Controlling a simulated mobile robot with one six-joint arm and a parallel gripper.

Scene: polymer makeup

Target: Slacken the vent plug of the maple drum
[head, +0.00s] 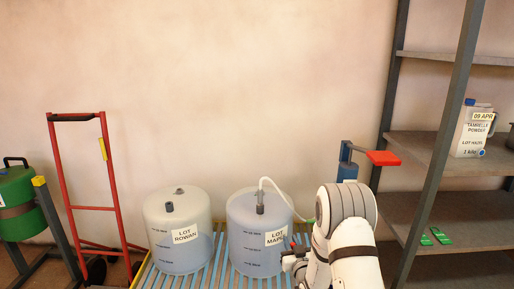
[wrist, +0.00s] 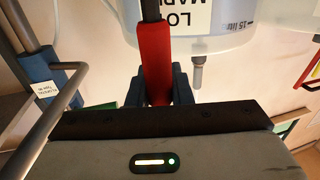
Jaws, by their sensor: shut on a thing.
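The maple drum (head: 246,250), a translucent white drum with bluish liquid and a LOT MAPLE label, stands on the slatted rack. A grey upright fitting (head: 260,209) is on its top, with a pale hose beside it; I cannot tell whether this fitting is the vent plug. My gripper (head: 291,256) is at the drum's right front side. In the wrist view, which looks upside down, my gripper (wrist: 158,88) is shut on a red handle (wrist: 153,55) with a dark shaft. The drum (wrist: 228,43) and a grey fitting (wrist: 197,74) show behind it, apart from the fingers. The shaft's far end is out of view.
The rowan drum (head: 178,255) stands left of the maple drum on the slatted rack (head: 211,270). A blue post with a red lever (head: 383,158) rises behind my arm. A shelf unit (head: 437,150) is at right, a red hand truck (head: 110,170) and green drum (head: 17,200) at left.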

